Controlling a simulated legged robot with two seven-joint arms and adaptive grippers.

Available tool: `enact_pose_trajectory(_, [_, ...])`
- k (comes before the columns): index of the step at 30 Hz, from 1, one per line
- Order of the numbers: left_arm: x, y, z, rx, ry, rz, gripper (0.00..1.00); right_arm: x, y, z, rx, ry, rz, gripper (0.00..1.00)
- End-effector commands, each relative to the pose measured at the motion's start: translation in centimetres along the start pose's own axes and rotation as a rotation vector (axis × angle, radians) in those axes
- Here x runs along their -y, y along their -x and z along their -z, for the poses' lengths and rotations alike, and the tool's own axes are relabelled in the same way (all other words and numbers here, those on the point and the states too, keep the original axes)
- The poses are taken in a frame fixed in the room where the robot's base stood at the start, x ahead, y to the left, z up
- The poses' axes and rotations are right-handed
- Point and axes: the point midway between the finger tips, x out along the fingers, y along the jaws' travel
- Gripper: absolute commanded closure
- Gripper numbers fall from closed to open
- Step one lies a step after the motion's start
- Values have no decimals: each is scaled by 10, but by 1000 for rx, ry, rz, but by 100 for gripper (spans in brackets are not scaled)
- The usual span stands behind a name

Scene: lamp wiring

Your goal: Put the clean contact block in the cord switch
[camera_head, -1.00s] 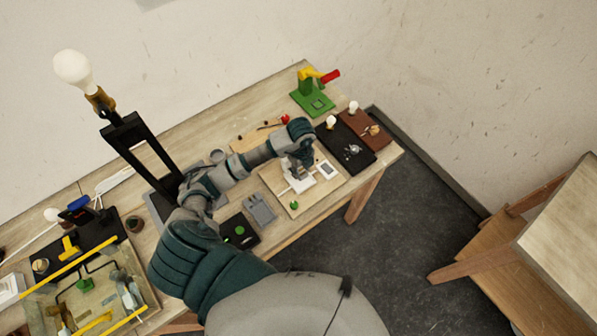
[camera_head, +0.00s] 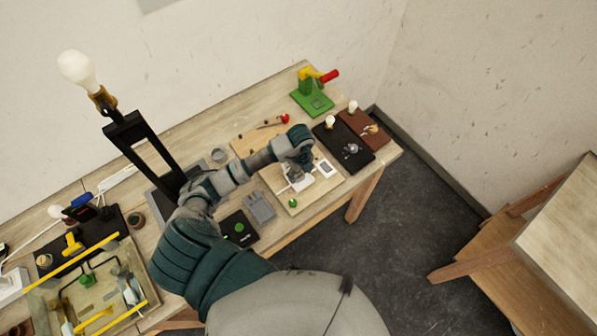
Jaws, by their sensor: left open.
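My left gripper (camera_head: 297,175) is open and points down over the pale wooden board (camera_head: 293,207), low above white parts (camera_head: 302,184) that look like the cord switch. My wrist covers much of this spot, so I cannot tell whether the fingers touch anything. A white piece with a grey middle (camera_head: 325,168) lies on the board just right of the gripper. The clean contact block is too small or hidden to make out. My right gripper is not in view.
A small green part (camera_head: 293,203) is at the board's front. A grey tray (camera_head: 260,207) and a black tray (camera_head: 239,228) lie to the left. A black mat (camera_head: 337,149) with a bulb lies behind right, and a green press (camera_head: 312,95) stands at the back.

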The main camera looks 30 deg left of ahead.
Motion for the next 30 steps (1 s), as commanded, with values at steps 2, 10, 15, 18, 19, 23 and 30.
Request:
enact_pose_trajectory(2, [0,8,-2,0,0,4,38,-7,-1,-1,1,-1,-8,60])
enact_pose_trajectory(10, [0,64,-4,-2,-1,9,38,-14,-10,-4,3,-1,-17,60])
enact_pose_trajectory(15, [0,97,-3,0,-1,6,38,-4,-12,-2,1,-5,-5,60])
enact_pose_trajectory(18, [0,111,-3,0,-1,5,38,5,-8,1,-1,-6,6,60])
enact_pose_trajectory(19, [0,114,-3,0,-1,5,38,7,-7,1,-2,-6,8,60])
enact_pose_trajectory(23, [0,118,0,0,0,2,38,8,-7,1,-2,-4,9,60])
enact_pose_trajectory(30, [0,118,-1,-2,0,2,38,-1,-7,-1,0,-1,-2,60])
